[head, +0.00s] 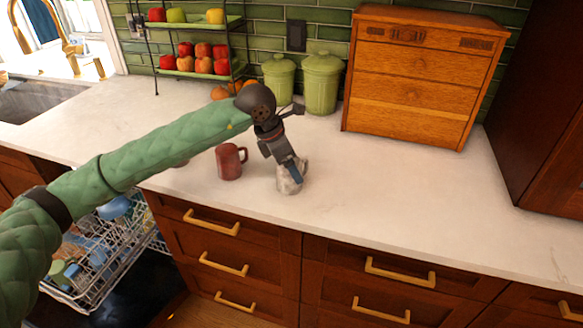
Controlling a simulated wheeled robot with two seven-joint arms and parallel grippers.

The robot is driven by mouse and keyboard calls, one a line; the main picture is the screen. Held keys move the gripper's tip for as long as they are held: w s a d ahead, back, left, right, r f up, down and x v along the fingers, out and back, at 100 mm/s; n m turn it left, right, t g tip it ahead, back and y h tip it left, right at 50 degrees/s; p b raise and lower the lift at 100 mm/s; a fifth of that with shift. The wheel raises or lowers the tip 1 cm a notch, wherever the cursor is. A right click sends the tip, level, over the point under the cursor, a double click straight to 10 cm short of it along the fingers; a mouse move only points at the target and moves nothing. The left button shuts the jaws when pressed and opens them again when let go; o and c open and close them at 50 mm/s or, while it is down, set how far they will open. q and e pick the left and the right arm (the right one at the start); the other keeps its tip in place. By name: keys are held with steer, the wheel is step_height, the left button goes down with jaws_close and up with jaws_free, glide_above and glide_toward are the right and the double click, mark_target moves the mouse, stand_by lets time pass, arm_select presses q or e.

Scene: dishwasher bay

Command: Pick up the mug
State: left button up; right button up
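A dark red mug (229,163) stands upright on the white counter near its front edge, its handle to the right. A whitish-grey mottled cup or mug (289,183) stands to its right, partly covered by my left gripper (291,172). My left gripper comes down from above, its fingers at or over the rim of the mottled one. Whether the fingers pinch its wall cannot be seen. My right gripper is out of view.
Two green canisters (321,84) and a wooden drawer chest (424,76) stand at the back. A tiered rack (202,74) holds fruit. An open dishwasher rack (105,262) with dishes is at lower left. The counter (420,195) to the right is clear.

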arm_select(q)
steer(key=shift+x, duration=1.05)
steer(key=c, duration=0.9)
steer(key=shift+c, duration=0.8)
steer(key=shift+r, duration=0.15)
